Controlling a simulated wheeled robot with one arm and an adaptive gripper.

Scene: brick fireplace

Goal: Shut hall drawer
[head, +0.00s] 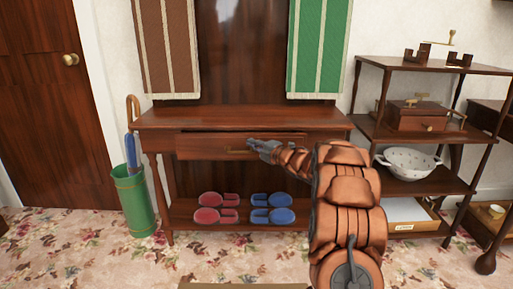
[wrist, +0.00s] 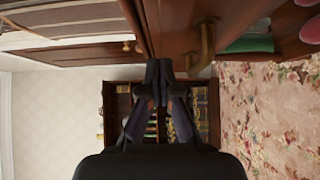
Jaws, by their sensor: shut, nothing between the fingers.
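The hall stand (head: 160,119) is dark wood with one wide drawer (head: 205,146) under its top. The drawer front looks slightly forward of the frame, so it appears a little open. A brass handle (head: 236,151) is on its front; a brass handle (wrist: 205,42) also shows in the wrist view. My gripper (head: 252,144) is shut and empty, at the drawer front just right of the handle. In the wrist view my gripper (wrist: 159,66) has its fingertips close against the wood edge beside the handle. I cannot tell whether they touch.
Red slippers (head: 218,207) and blue slippers (head: 273,207) lie on the lower shelf. A green umbrella bin (head: 134,203) stands left. A shelf unit (head: 440,149) with a white colander (head: 409,162) stands close on the right. Floral carpet in front is mostly clear.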

